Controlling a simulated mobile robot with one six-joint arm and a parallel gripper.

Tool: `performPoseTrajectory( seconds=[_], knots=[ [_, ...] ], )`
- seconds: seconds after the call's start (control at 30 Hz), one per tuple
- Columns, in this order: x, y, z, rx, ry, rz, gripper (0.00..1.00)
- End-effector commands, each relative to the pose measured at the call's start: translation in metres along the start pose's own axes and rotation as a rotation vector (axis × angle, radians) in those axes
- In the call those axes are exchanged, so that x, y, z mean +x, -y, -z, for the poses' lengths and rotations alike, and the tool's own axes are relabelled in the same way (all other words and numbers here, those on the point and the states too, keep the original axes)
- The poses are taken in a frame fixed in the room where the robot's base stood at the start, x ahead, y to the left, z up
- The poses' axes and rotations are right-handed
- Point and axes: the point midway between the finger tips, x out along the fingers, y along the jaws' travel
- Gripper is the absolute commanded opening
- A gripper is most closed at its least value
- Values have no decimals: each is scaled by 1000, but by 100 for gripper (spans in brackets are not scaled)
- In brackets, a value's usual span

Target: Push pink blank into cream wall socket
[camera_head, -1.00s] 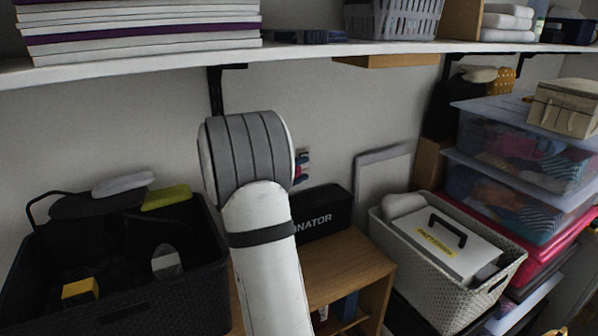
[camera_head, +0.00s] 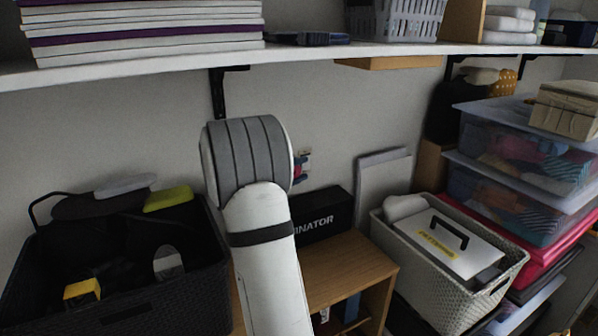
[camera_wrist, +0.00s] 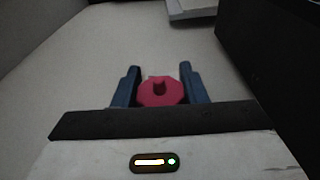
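The pink blank (camera_wrist: 160,92) is an octagonal piece with a small knob facing the wrist camera. My gripper (camera_wrist: 158,72) has two blue fingers, one on each side of the blank, and looks shut on it. In the head view, a bit of pink (camera_head: 299,166) shows past the right edge of my arm, which hides most of my gripper. The cream wall socket (camera_head: 306,157) shows there as a small pale patch against the wall. In the wrist view the socket is almost wholly behind the blank, so any contact between them cannot be told.
A black case (camera_head: 325,214) stands on a wooden cabinet (camera_head: 345,266) just below the socket. A shelf (camera_head: 150,65) runs above. A black basket (camera_head: 150,305) is at left, a pale basket (camera_head: 425,285) at right. The wall around the socket is bare.

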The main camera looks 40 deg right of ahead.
Motion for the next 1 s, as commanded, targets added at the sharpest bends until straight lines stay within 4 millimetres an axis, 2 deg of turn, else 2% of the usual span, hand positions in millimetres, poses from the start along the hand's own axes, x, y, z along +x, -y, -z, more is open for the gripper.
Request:
performPoseTrajectory(
  seconds=[0.03, 0.3, 0.57, 0.67, 1.0],
  knots=[
    [0, -1, 0, 2, -1, -1, 42],
    [0, 0, 0, 1, 0, 0, 63],
    [0, 0, -2, 0, 1, 0, 63],
    [-2, -1, -10, 1, 1, 0, 63],
    [-9, -2, -62, -1, 1, 0, 63]
  ],
)
